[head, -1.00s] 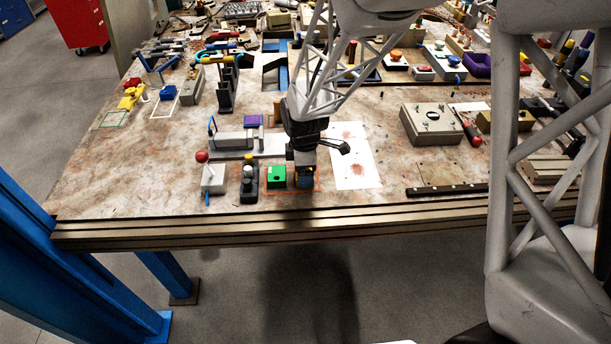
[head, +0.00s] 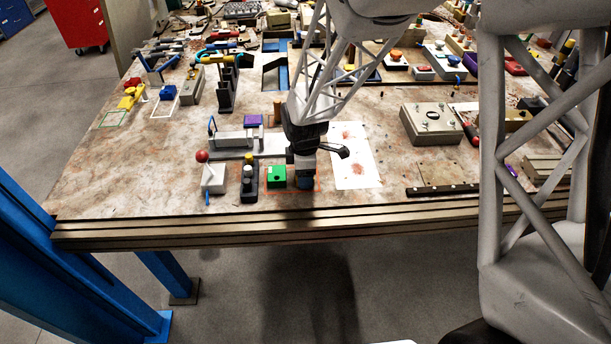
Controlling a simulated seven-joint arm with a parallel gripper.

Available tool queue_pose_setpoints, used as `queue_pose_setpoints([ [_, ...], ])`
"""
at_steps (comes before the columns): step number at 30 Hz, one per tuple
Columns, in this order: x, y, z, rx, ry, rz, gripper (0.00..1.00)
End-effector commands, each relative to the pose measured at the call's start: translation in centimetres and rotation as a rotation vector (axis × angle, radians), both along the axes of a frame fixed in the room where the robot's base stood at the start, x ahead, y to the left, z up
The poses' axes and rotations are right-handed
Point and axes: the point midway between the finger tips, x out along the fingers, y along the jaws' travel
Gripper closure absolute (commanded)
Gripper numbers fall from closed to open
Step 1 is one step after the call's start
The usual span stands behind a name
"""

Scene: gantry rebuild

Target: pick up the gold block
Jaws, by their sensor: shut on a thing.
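My gripper (head: 304,184) points down at the right end of the orange-red outline (head: 266,180) near the table's front edge. It is shut on the gold block, which its fingers and dark body hide almost wholly from this view. A green block (head: 277,177) with a dark spot on top stands just left of my gripper, inside the same outline. I cannot tell whether the gold block touches the table.
A dark stand with a yellow knob (head: 249,183) and a white box with a red ball (head: 213,178) stand further left. A grey fixture (head: 236,142) lies behind. White paper (head: 352,165) lies right. The table front (head: 200,235) is close.

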Motion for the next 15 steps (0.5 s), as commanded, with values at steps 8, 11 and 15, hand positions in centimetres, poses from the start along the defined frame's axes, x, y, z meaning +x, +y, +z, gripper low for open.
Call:
queue_pose_setpoints([
  [8, 0.1, 0.0, 0.6, 0.000, -0.001, 0.000, 0.65],
  [11, 0.1, 0.0, 1.2, 0.001, -0.002, 0.000, 0.65],
  [15, 0.1, 0.0, 2.3, 0.001, -0.002, 0.000, 0.65],
])
